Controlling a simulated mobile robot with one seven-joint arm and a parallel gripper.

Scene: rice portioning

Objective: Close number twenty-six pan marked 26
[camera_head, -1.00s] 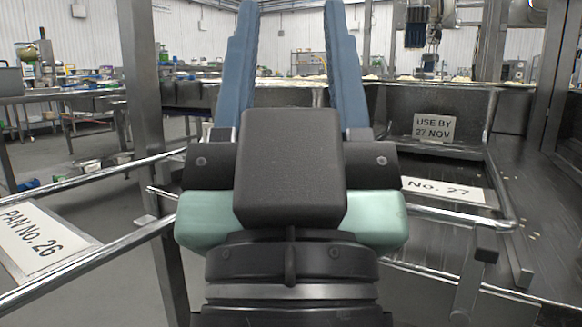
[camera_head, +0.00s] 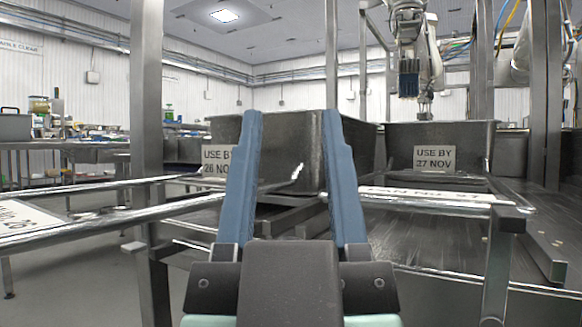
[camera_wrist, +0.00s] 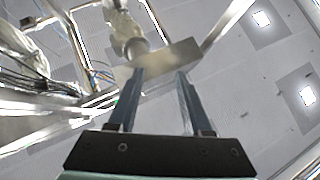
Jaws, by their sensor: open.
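The dark metal pan marked USE BY 26 NOV (camera_head: 285,135) stands in the middle of the head view, behind my fingers. Its label (camera_head: 217,160) is partly covered by the left finger. A white plate (camera_head: 25,218), whose PAN No. 26 marking is cut off by the left picture edge, sits between bright metal rails (camera_head: 120,214) that reach out to the left. My gripper (camera_head: 290,112) is open and empty, its two blue fingers pointing up in front of the pan. Whether they touch anything is unclear. The wrist view also shows my gripper (camera_wrist: 160,72), with nothing between the fingers.
The pan marked USE BY 27 NOV (camera_head: 465,150) stands to the right, with its white plate (camera_head: 425,195) and rail in front. Steel posts (camera_head: 147,120) rise at left and right. A robot arm (camera_head: 412,55) hangs behind. Open floor shows at lower left (camera_head: 75,275).

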